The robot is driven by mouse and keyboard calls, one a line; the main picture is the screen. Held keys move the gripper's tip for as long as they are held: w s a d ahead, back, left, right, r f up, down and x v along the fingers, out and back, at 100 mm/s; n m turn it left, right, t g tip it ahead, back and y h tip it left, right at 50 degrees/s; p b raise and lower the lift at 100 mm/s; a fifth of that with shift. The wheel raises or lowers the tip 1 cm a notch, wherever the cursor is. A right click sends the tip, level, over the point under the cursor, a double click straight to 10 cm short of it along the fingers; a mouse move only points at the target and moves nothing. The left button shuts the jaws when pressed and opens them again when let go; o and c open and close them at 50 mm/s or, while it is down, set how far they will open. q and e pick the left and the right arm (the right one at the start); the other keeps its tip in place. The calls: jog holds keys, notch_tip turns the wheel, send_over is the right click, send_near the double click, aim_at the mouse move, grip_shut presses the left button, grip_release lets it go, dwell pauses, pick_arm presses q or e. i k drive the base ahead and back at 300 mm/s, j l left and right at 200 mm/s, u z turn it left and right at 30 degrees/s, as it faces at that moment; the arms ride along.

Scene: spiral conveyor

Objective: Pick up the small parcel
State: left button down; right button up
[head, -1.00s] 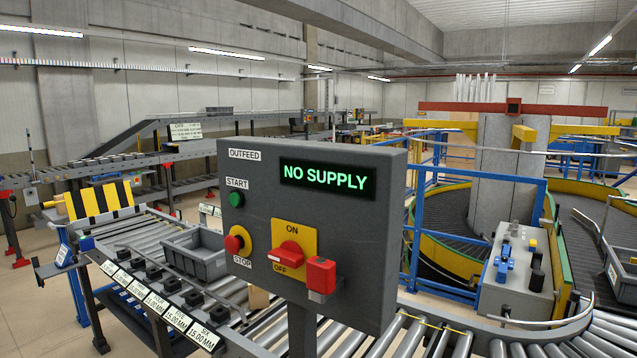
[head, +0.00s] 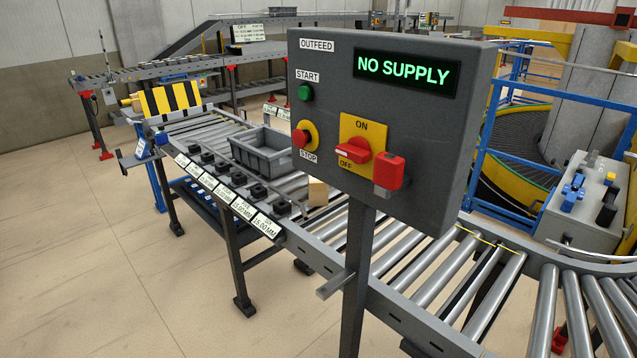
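A small tan cardboard parcel (head: 318,192) sits on the roller conveyor (head: 215,135), just left of the control box post and right of a grey tote. Only part of the parcel shows clear of the post and box. Neither of my grippers is in view.
A grey control box (head: 390,130) on a post (head: 357,270) stands in front of the conveyor; its display reads "NO SUPPLY". A grey open tote (head: 262,150) is on the rollers. Labels and black knobs line the near rail. Floor (head: 130,260) at the left front is clear.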

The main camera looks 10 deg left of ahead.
aim_at(317, 190)
jog(key=i+j+z, duration=0.1)
jog(key=z, duration=0.3)
jog(key=i+j+z, duration=0.1)
jog(key=z, duration=0.3)
jog(key=j+z, duration=0.4)
jog(key=i+j+z, duration=0.25)
jog(key=j, duration=0.95)
jog(key=j+z, duration=0.25)
jog(key=j, duration=0.9)
